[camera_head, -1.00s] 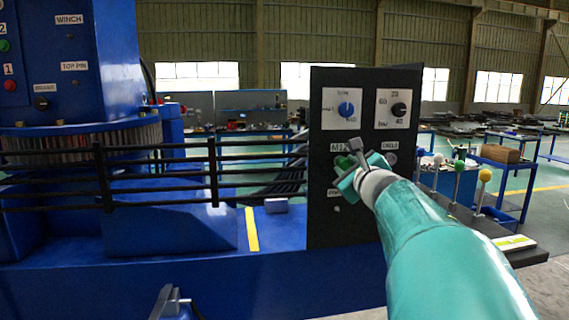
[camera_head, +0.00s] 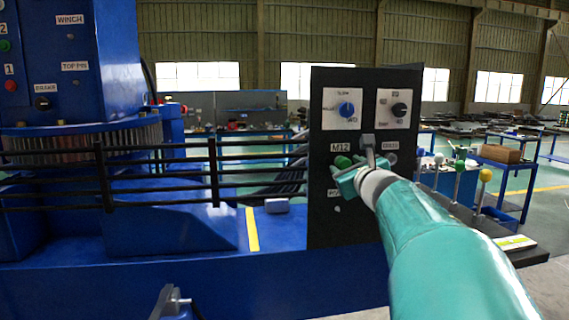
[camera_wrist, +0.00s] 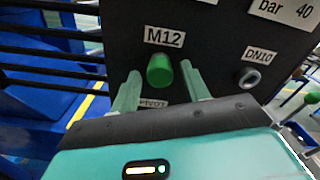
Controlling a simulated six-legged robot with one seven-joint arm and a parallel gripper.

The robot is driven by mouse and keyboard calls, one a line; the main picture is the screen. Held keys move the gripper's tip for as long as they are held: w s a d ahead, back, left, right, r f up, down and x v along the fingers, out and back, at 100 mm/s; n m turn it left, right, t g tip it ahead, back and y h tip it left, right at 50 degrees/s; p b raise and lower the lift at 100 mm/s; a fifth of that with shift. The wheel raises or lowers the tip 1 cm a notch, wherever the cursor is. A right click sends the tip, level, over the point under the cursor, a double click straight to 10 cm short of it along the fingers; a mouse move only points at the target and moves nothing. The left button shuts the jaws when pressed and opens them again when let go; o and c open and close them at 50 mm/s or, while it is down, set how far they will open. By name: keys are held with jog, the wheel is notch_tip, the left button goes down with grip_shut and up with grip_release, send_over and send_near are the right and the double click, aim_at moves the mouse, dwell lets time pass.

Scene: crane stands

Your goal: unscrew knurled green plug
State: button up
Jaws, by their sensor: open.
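The green plug (camera_wrist: 160,70) sits in the dark panel (camera_wrist: 215,50) below the M12 label, between my two open fingers in the wrist view. In the head view the plug (camera_head: 343,162) shows just above and left of my gripper (camera_head: 359,164). My gripper (camera_wrist: 158,88) is open with a finger on either side of the plug. I cannot tell how far the fingertips reach along the plug.
A grey metal fitting (camera_wrist: 247,77) under the DN10 label is right of the plug. Black rails (camera_head: 160,160) run left of the panel. Levers with green and yellow knobs (camera_head: 485,175) stand to the right. Two dials are above the plug.

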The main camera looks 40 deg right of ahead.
jog(key=m, duration=1.6)
jog(key=shift+m, duration=0.4)
jog(key=m, duration=0.5)
jog(key=shift+m, duration=0.4)
jog(key=shift+c, duration=0.5)
grip_shut()
